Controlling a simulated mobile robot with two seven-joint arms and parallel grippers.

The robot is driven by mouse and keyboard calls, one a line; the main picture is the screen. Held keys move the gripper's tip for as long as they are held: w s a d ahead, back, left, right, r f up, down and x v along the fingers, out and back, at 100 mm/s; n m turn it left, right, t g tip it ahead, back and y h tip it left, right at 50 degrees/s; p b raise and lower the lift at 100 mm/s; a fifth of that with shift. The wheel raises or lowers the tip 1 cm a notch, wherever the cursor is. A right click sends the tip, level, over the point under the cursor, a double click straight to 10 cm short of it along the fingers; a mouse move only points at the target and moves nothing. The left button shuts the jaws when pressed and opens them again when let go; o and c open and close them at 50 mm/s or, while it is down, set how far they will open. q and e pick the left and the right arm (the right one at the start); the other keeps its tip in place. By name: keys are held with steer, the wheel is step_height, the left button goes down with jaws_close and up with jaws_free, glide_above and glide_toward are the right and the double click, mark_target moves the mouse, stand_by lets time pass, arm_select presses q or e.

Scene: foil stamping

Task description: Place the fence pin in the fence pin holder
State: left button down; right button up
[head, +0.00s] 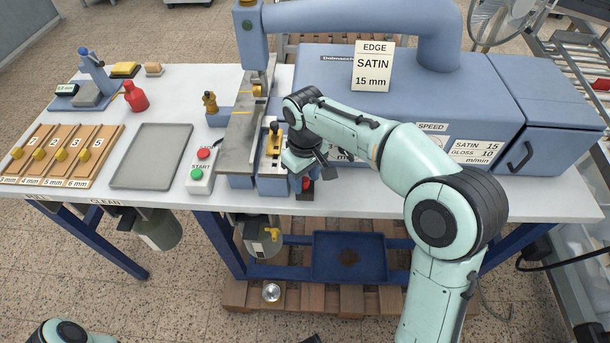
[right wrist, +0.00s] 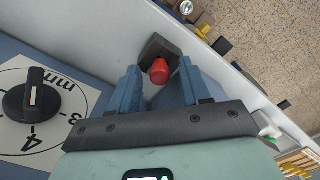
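A red-headed pin (right wrist: 160,72), which I take to be the fence pin, stands in a small dark block (right wrist: 154,47), apparently its holder, by the table's front edge. How deep the pin sits is hidden. In the head view the red head (head: 306,183) shows just below my right gripper (head: 309,176). In the right wrist view my right gripper (right wrist: 159,64) is open, with one blue finger on each side of the red head and gaps between.
A dial (right wrist: 33,100) on the blue machine is beside the gripper. A yellow-knobbed clamp (head: 273,138) and the grey fence plate (head: 241,135) stand to the left. The start/stop box (head: 201,171) and grey tray (head: 151,156) lie further left.

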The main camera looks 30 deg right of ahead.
mark_target(305, 180)
arm_select(q)
steer(key=r+p, duration=0.1)
steer(key=w+r+p, duration=0.1)
steer(key=r, duration=0.1)
steer(key=shift+w+r+p, duration=0.15)
steer(key=shift+w+p, duration=0.2)
steer(key=shift+p, duration=0.05)
arm_select(e)
step_height(305, 180, up, 12)
steer(key=shift+r, duration=0.25)
arm_select(q)
steer(key=shift+s, duration=0.1)
arm_select(e)
steer(key=shift+f, duration=0.1)
